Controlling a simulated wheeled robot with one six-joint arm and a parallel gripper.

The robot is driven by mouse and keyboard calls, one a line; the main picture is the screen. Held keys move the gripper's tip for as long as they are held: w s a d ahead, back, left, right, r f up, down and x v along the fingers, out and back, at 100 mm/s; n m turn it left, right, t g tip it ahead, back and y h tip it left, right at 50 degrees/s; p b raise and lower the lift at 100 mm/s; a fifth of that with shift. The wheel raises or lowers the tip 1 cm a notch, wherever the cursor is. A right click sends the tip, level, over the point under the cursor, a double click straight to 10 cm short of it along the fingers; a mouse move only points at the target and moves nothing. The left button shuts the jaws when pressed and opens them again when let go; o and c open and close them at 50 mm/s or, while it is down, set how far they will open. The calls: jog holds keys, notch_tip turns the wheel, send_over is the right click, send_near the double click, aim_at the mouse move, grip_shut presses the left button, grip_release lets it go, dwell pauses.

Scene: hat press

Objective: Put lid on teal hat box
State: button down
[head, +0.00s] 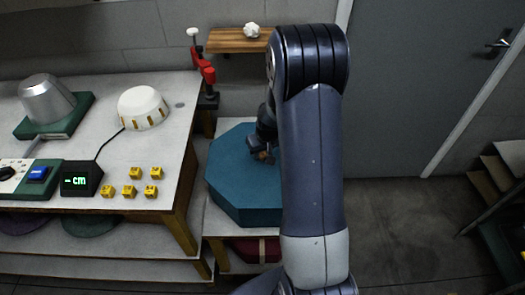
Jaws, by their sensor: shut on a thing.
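The teal octagonal hat box (245,207) stands on a low pale stand right of the workbench. Its flat teal top, which looks like the lid (233,160), lies level over the box walls. I cannot tell whether the lid is fully seated or slightly raised, as no clear seam shows. My gripper (263,156) is over the middle of this top, pointing down, and is shut on a small brownish piece at the lid's centre, seemingly its handle. My arm hides the right part of the box and lid.
The workbench (150,195) at left carries a metal hat block (46,98), a white dome (143,108), a display (80,178) and several yellow blocks (131,190). A dark red case (252,250) sits below.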

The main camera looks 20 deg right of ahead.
jog(key=shift+f, duration=0.25)
jog(key=c, duration=1)
grip_release()
jog(key=v, duration=1.1)
jog(key=shift+b, duration=0.3)
jog(key=shift+f, duration=0.1)
